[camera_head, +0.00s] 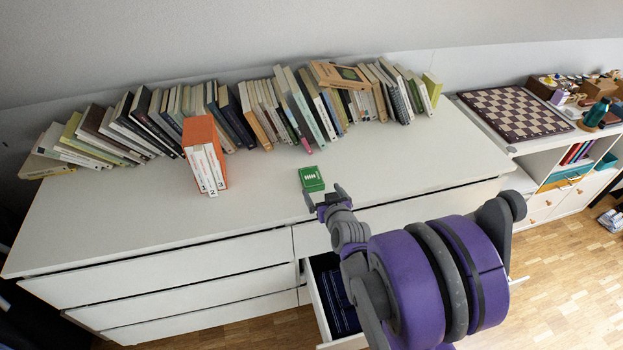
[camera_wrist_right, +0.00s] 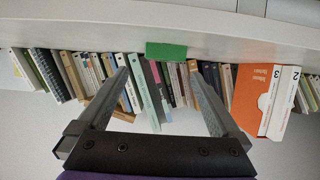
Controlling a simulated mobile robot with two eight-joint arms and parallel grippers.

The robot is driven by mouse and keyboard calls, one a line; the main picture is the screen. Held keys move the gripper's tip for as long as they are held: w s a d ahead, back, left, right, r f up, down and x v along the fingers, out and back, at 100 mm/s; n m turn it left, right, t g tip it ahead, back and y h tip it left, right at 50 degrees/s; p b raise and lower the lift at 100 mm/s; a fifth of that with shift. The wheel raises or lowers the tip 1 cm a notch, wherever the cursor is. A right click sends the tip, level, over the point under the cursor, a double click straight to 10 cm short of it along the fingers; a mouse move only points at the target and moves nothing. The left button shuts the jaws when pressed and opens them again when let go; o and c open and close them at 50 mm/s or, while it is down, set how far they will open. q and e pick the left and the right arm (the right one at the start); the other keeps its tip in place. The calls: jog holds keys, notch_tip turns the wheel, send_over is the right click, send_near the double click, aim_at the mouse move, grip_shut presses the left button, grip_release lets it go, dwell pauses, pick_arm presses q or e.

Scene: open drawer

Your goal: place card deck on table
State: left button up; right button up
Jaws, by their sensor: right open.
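The green card deck (camera_head: 311,179) lies on the white top of the dresser (camera_head: 240,211), which serves as the table here. My right gripper (camera_head: 325,198) is just in front of the deck, at the dresser's front edge. Its fingers are open with nothing between them. In the right wrist view, the deck (camera_wrist_right: 166,51) shows as a green strip beyond and between the two fingertips (camera_wrist_right: 160,74), apart from them. My left gripper is in neither view.
A row of leaning books (camera_head: 270,112) lines the back of the dresser. An orange box of numbered books (camera_head: 205,150) stands left of the deck. An open drawer (camera_head: 317,301) juts out below my right arm. A chessboard (camera_head: 520,112) lies on the right cabinet. The top right of the deck is clear.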

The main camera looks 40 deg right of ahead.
aim_at(311, 175)
jog(key=x, duration=0.4)
jog(key=shift+w+f, duration=0.15)
jog(key=shift+w, duration=0.15)
jog(key=w, duration=0.1)
jog(key=w+d, duration=0.1)
jog(key=w, duration=0.1)
jog(key=w+d, duration=0.1)
jog(key=shift+w+d+f+b, duration=0.1)
jog(key=shift+w+f+b, duration=0.25)
jog(key=shift+w+f, duration=0.05)
jog(key=c, duration=1.5)
